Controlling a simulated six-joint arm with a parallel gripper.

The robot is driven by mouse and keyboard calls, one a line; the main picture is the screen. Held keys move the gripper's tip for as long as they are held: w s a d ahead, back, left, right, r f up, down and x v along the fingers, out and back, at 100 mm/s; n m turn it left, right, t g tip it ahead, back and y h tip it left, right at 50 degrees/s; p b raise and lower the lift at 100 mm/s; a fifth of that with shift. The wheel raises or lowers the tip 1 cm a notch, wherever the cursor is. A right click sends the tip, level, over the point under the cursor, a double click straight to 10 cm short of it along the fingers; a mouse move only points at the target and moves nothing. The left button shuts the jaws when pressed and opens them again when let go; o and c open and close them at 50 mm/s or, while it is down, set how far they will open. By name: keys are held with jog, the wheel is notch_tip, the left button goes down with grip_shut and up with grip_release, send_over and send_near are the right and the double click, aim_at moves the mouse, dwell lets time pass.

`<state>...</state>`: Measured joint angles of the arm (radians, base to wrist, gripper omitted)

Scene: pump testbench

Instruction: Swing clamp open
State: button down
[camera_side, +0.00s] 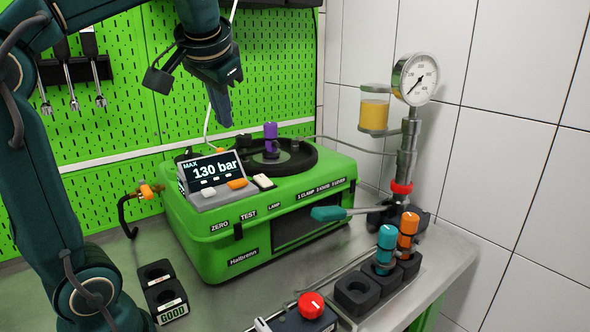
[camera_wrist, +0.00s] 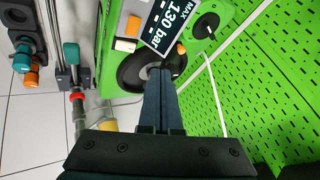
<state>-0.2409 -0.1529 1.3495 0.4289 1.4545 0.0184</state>
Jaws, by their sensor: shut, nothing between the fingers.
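My gripper (camera_side: 224,122) points down, shut and empty, above the unit and left of the purple part. In the wrist view my fingers (camera_wrist: 157,75) overlap the fixture (camera_wrist: 128,73) and hide its middle.
A display reading 130 bar (camera_side: 213,169) stands at the unit's front. A lever with a teal handle (camera_side: 328,213) and a gauge column (camera_side: 405,150) are at right. Teal (camera_side: 386,245) and orange (camera_side: 408,229) parts stand in black holders. A green pegboard (camera_side: 130,100) is behind.

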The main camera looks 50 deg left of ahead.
jog(key=shift+n+g+y, duration=0.3)
jog(key=shift+n+g, duration=0.3)
jog(key=a, duration=0.1)
jog(key=w+a, duration=0.1)
jog(key=a, duration=0.1)
jog(key=shift+w+a+f, duration=0.2)
jog(key=shift+w+a, duration=0.05)
jog(key=shift+a, duration=0.1)
jog(key=shift+a+f, duration=0.1)
jog(key=x, duration=0.9)
jog(key=shift+w+a+f, duration=0.15)
jog(key=shift+f, duration=0.15)
